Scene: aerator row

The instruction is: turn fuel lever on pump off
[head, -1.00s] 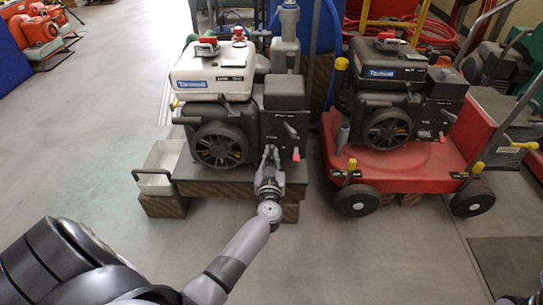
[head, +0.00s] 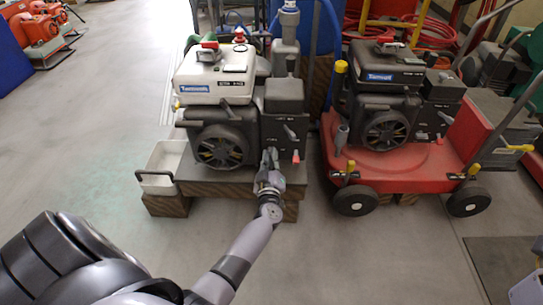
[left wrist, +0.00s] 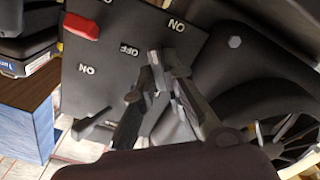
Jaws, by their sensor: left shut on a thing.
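The pump engine (head: 222,147), with a white tank (head: 212,72), stands on a wooden skid in the middle of the head view. Its dark control panel (head: 277,126) faces me and also shows in the left wrist view (left wrist: 105,58), with ON and OFF markings. My left gripper (head: 269,156) is at the lower left of the panel. In the left wrist view its fingers (left wrist: 160,72) are closed around a small dark lever, mostly hidden, near the OFF mark. A red lever (left wrist: 82,26) and another dark lever (left wrist: 90,123) stand clear of the fingers.
A red wheeled machine (head: 390,170) with a similar black engine stands to the right. A pale tray (head: 160,168) sits at the skid's left. A grey pipe (head: 288,28) rises behind the engine. The floor in front and at left is clear.

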